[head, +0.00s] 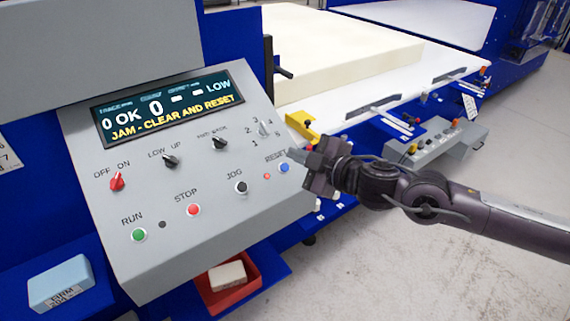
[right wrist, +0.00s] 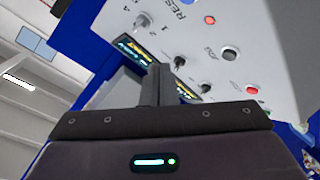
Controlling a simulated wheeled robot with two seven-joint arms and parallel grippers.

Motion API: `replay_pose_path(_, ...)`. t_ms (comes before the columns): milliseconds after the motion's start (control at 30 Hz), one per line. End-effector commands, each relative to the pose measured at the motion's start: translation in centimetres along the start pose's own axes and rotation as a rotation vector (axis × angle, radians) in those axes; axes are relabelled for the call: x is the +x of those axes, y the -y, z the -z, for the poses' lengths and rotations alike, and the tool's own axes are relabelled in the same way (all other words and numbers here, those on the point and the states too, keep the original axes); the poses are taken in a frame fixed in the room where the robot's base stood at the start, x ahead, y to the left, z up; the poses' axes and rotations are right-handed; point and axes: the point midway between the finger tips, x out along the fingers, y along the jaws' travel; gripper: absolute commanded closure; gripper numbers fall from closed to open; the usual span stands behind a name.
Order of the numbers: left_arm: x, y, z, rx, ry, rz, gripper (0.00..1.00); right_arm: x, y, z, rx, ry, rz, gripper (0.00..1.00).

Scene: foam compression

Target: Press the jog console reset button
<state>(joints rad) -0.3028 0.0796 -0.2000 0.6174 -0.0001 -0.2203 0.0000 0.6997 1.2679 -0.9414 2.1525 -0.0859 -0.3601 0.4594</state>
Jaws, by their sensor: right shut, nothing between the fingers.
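The grey jog console (head: 200,230) stands tilted at the left of the head view. Its round blue RESET button (head: 284,168) is on the right of the panel, below the RESET label, with a small red lamp (head: 267,176) beside it. In the right wrist view the blue button (right wrist: 187,2) is cut by the top edge. My right gripper (head: 294,156) is shut and empty, its tips close to the button, up and right of it in the picture. I cannot tell whether they touch the panel. My left gripper is not in view.
The display (head: 170,108) reads "JAM - CLEAR AND RESET". JOG (head: 241,187), STOP (head: 194,209) and RUN (head: 139,235) buttons lie lower left of RESET. A red tray (head: 240,291) with a pale block sits below. A foam slab (head: 350,62) lies behind; floor is clear lower right.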

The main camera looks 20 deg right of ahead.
Motion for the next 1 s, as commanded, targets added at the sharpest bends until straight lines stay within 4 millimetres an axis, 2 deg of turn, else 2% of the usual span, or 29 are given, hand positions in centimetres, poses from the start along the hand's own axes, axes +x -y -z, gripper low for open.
replay_pose_path(33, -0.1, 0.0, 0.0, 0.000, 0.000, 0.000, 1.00, -0.5, -1.0, -0.2, -0.017, 0.000, -0.003, 1.00)
replay_pose_path(133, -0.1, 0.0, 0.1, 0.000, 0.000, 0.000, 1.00, -1.0, -1.9, -0.5, -0.030, -0.006, 0.000, 1.00)
replay_pose_path(500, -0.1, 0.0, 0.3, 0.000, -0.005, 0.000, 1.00, -1.2, -2.2, -0.6, -0.034, -0.009, 0.002, 1.00)
replay_pose_path(733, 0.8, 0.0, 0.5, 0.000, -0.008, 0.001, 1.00, -0.5, -1.5, -1.2, -0.032, -0.010, 0.002, 1.00)
replay_pose_path(1000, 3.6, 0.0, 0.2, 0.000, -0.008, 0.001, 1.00, 2.1, 0.4, -3.3, -0.032, -0.010, 0.000, 1.00)
